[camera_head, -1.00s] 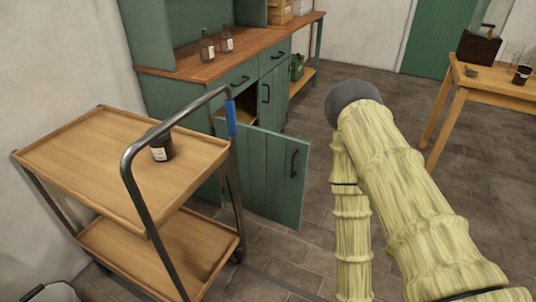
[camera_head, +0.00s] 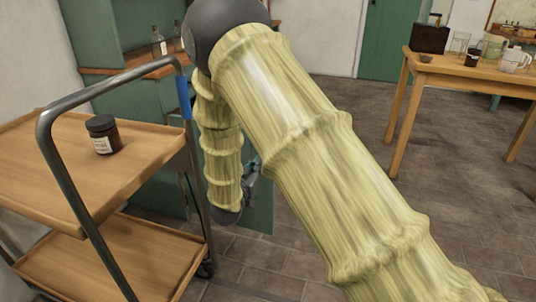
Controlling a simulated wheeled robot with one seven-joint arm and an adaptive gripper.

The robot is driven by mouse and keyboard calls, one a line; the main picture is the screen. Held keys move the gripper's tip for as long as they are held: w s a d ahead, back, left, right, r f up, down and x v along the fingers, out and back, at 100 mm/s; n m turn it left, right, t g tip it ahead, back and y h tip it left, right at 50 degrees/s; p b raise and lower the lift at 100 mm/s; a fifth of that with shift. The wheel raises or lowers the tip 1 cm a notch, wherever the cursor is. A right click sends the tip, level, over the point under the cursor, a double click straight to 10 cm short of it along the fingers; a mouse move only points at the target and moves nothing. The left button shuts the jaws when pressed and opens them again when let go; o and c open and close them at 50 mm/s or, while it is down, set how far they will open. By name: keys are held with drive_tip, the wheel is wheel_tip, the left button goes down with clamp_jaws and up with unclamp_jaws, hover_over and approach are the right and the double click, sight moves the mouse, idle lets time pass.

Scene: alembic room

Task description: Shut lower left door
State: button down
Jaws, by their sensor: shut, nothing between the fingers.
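The lower left door (camera_head: 262,212) is a green panel of the green cabinet (camera_head: 122,100). It stands swung open behind the trolley, and only its right and lower part shows beside my arm. Its handle and hinge side are hidden behind the arm. My gripper (camera_head: 251,178) hangs at the end of the bent arm, partly hidden, just in front of the door's outer part. It looks shut and empty. I cannot tell whether it touches the door.
A wooden trolley (camera_head: 150,137) with a metal handle stands at the left, close to the door, with a dark jar (camera_head: 103,135) on top. Glass bottles (camera_head: 158,44) stand on the cabinet top. A wooden table (camera_head: 470,75) is at the right. Floor between is clear.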

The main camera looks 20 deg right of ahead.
drive_tip(key=b+x, duration=0.4)
drive_tip(key=x, duration=1)
drive_tip(key=shift+w+d+r, duration=0.1)
